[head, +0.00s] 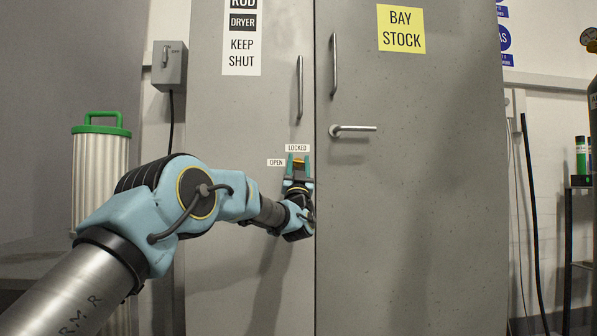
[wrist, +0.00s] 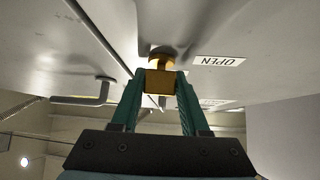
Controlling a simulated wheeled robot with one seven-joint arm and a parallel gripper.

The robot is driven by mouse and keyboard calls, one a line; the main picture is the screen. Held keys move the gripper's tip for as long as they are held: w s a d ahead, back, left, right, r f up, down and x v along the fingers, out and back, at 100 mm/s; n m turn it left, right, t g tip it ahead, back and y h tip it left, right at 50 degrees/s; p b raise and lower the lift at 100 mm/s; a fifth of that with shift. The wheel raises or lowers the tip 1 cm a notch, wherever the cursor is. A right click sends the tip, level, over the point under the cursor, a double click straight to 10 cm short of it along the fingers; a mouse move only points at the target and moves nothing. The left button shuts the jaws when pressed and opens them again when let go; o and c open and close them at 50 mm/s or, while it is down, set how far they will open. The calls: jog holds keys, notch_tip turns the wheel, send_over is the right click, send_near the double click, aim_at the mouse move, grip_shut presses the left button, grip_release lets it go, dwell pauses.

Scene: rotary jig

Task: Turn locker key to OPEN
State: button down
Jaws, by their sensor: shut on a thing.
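The brass-coloured locker key (head: 298,166) is at the lock on the left grey door, just below the LOCKED label (head: 297,148) and right of the OPEN label (head: 276,162). My gripper (head: 298,164) is shut on the key, with one teal finger on each side. In the wrist view, the key's head (wrist: 160,84) sits between the fingertips, in front of a round brass lock (wrist: 161,56). The OPEN label (wrist: 219,60) appears upside down there. The key's exact angle is hard to tell; in the head view the fingers point up beside it.
A long vertical handle (head: 300,88) is above the lock on the left door. The right door has another vertical handle (head: 334,64) and a lever handle (head: 352,129), which also shows in the wrist view (wrist: 88,97). A green-topped ribbed canister (head: 101,165) stands at left.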

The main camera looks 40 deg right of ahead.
jog(key=n+t+y, duration=0.1)
jog(key=n+y, duration=0.1)
jog(key=shift+f+n+t, duration=0.1)
jog(key=shift+n+t, duration=0.3)
jog(key=shift+n+t+y, duration=0.3)
jog(key=shift+n+y, duration=0.1)
jog(key=shift+n, duration=0.1)
jog(key=shift+c, duration=2)
grip_release()
jog(key=v, duration=1)
jog(key=shift+a+f, duration=0.2)
jog(key=shift+f, duration=0.05)
jog(key=shift+s, duration=0.15)
